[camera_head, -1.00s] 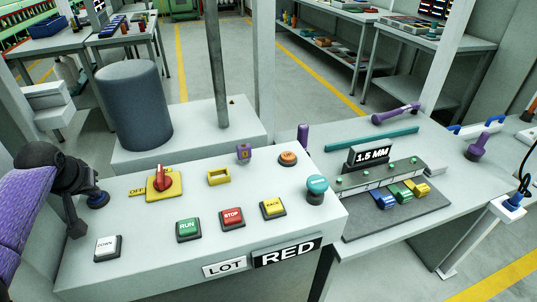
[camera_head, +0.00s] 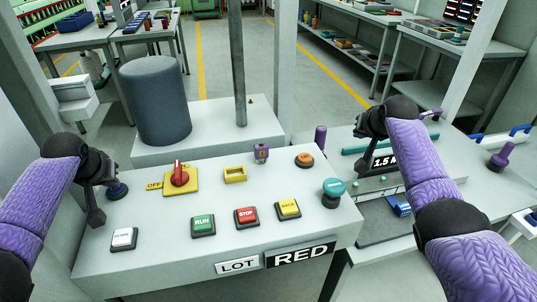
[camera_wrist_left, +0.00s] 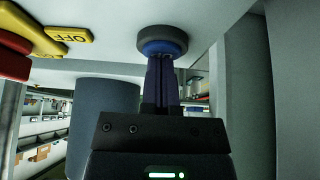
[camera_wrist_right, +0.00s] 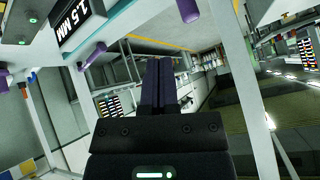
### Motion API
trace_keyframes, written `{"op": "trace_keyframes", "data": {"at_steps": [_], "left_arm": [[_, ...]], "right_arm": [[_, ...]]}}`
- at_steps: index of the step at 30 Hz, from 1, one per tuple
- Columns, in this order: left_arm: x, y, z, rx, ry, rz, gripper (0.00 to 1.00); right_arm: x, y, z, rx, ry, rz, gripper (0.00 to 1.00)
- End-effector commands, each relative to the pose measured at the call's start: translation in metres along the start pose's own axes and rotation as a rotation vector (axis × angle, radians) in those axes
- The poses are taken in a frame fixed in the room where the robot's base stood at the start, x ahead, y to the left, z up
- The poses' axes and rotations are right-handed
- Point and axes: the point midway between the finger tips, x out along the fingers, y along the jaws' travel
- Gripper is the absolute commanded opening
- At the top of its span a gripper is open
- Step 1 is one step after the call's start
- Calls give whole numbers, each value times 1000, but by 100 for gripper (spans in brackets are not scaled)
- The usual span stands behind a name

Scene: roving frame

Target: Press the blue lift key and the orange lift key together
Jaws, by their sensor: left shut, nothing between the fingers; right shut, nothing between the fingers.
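The blue key (camera_head: 117,191) is a round button in a dark collar at the left end of the grey console. My left gripper (camera_wrist_left: 160,58) is shut and empty, its tips right at the blue key (camera_wrist_left: 160,47); I cannot tell whether they touch. The orange key (camera_head: 304,160) is a round button in a dark collar at the console's back right, with nothing over it. My right gripper (camera_wrist_right: 158,62) is shut and empty. In the head view its black wrist (camera_head: 385,118) is right of the orange key, above the side bench, clear of the console.
The console (camera_head: 180,250) also carries a red rotary switch (camera_head: 180,177), a yellow frame (camera_head: 235,174), DOWN, RUN, STOP and BACK keys, and a teal mushroom button (camera_head: 333,190) near the orange key. A grey drum (camera_head: 155,100) and post (camera_head: 240,70) stand behind.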

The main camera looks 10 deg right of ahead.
Motion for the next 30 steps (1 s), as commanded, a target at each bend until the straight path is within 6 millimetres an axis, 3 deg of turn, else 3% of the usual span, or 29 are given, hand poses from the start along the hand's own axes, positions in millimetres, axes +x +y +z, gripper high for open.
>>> {"op": "trace_keyframes", "data": {"at_steps": [1,3,6,9,13,24,30], "left_arm": [[0,0,0,0,-2,0,0],[0,0,1,0,-2,0,0],[0,0,1,0,-2,0,0],[1,0,1,0,-2,0,0],[1,0,1,0,-2,0,0],[1,0,1,0,-3,0,0],[1,0,1,0,-3,0,0]], "right_arm": [[-10,-34,-3,-82,-53,-22,0],[-18,-70,3,-212,-131,-33,0],[-31,-107,12,-358,-206,-46,0],[-40,-126,17,-443,-249,-52,0],[-38,-131,25,-479,-268,-51,0],[1,-118,59,-477,-268,-52,0],[5,-116,62,-476,-265,-52,0]]}}
